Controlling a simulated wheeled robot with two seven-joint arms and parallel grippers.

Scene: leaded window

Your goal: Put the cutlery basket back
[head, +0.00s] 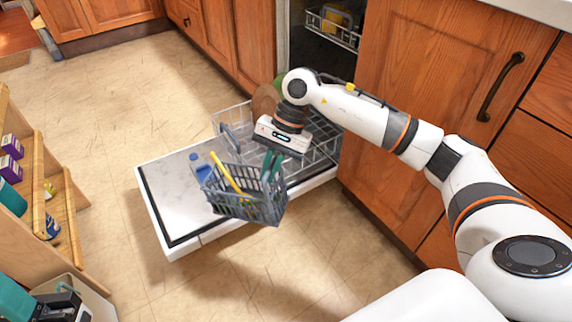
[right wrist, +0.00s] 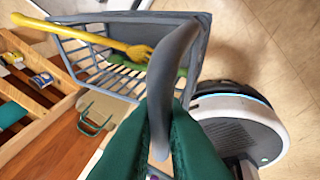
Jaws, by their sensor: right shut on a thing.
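The cutlery basket (head: 247,207) is grey with slatted sides and hangs over the open dishwasher door in the head view. A yellow utensil (head: 230,178) leans in it. My right gripper (head: 271,167) has teal fingers at the basket's right end. In the right wrist view, the gripper (right wrist: 163,135) is shut on the basket's grey arched handle (right wrist: 170,75). The basket (right wrist: 75,50) shows behind the handle, with the yellow utensil (right wrist: 110,38) inside. The lower dishwasher rack (head: 322,140) is partly behind my right gripper. My left gripper is not in view.
The open dishwasher door (head: 170,195) lies low over the floor. A blue item (head: 198,166) shows beside the basket. The upper rack (head: 333,28) is inside the machine. A wooden shelf (head: 45,190) and a bin (head: 95,297) stand at left. Floor between them is clear.

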